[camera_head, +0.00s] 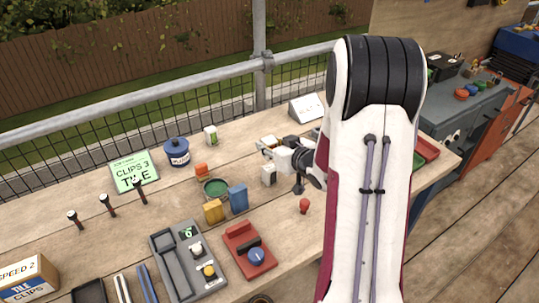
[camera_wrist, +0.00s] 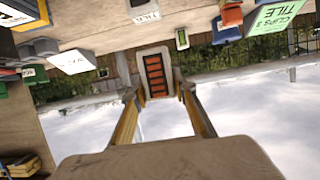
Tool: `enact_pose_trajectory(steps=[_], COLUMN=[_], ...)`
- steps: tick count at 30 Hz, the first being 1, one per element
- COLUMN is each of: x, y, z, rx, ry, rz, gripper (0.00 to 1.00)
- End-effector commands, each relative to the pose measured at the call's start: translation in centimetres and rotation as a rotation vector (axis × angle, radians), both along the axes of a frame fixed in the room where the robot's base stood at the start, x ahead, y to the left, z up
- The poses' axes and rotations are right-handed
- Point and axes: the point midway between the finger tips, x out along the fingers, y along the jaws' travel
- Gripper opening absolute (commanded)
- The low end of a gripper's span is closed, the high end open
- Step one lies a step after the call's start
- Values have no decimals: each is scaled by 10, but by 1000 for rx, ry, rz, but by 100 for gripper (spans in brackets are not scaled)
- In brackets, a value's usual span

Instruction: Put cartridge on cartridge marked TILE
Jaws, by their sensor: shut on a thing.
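My gripper (camera_wrist: 160,95) is shut on a cartridge (camera_wrist: 156,75), a pale block with a dark panel of orange bars, held between the two fingertips. In the head view my gripper (camera_head: 268,148) is low over the bench, pointing left, with the arm partly covering it. A small white block (camera_head: 268,175) stands on the bench just below and in front of it. In the wrist view a pale face lettered TILE (camera_wrist: 145,17) shows at the top edge, apart from the held cartridge. I cannot tell for sure whether it is that white block.
A green CLIPS 3 TILE sign (camera_head: 134,172), a blue jar (camera_head: 177,152), a white-green block (camera_head: 210,136), an orange block (camera_head: 201,170), yellow (camera_head: 213,211) and blue (camera_head: 238,198) blocks and a red device (camera_head: 249,250) stand nearby. A mesh railing (camera_head: 180,105) runs behind.

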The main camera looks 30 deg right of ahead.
Motion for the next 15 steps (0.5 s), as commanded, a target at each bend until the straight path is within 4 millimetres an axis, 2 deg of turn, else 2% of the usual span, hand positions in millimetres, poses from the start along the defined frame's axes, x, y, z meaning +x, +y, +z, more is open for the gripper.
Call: enact_pose_trajectory(steps=[8,15], x=[0,0], y=[0,0], z=[-2,-20], rx=[0,2], ry=[1,2], rz=[0,-1], gripper=[2,2])
